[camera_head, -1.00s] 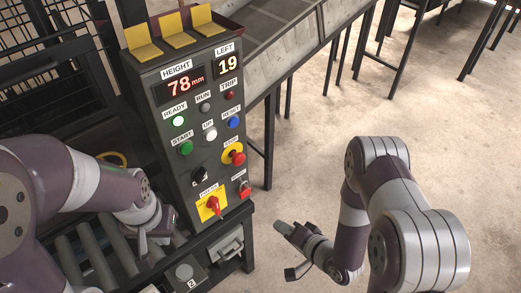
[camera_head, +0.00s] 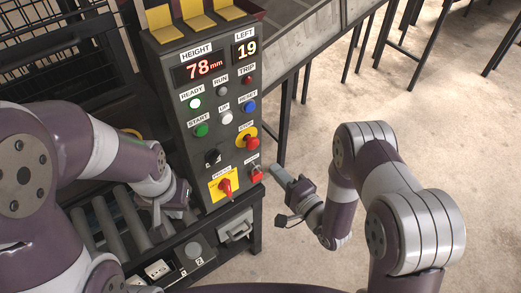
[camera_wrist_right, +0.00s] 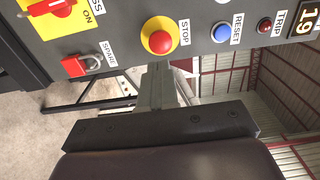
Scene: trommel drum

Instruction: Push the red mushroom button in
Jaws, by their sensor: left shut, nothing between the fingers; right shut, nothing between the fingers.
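The red mushroom button (camera_head: 250,142) sits on a yellow round plate on the right side of the grey control panel (camera_head: 216,119). In the right wrist view the red button (camera_wrist_right: 159,41) is at the top middle, labelled STOP. My right gripper (camera_head: 278,175) is shut and empty, just right of the panel and lower than the button. My left gripper (camera_head: 157,212) is shut and empty, low at the panel's left beside the rollers.
A red padlock-like part (camera_head: 256,175) and a red rotary switch on yellow (camera_head: 225,186) lie below the button. The blue RESET button (camera_head: 249,107) is above it. A conveyor frame (camera_head: 300,55) stands behind.

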